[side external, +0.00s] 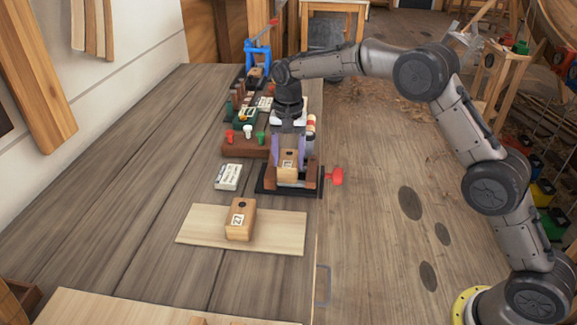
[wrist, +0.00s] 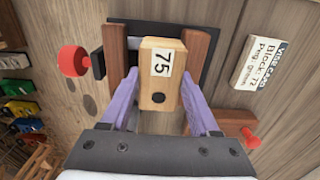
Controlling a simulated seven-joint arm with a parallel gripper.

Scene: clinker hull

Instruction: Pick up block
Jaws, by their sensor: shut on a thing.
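My gripper (wrist: 161,108) has its purple fingers shut on the sides of a wooden block (wrist: 163,72) with a white label that reads 75 and a dark hole. The side view shows this block (side external: 288,167) between my gripper's fingers (side external: 287,158), at the vise. The vise (side external: 265,185) has brown jaws, a dark base and a red handle; the block is between or just above its jaws, and I cannot tell whether it touches the base. A second wooden block (side external: 240,221) with a numbered label and a dark hole lies on a pale board, apart from my gripper.
The pale board (side external: 195,225) lies in front of the vise. A white vise card (side external: 228,177) lies left of the vise; it shows larger in the wrist view (wrist: 258,63). Red, white and green pegs (side external: 247,132) stand behind. A blue clamp (side external: 257,52) is farther back. The bench's left side is clear.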

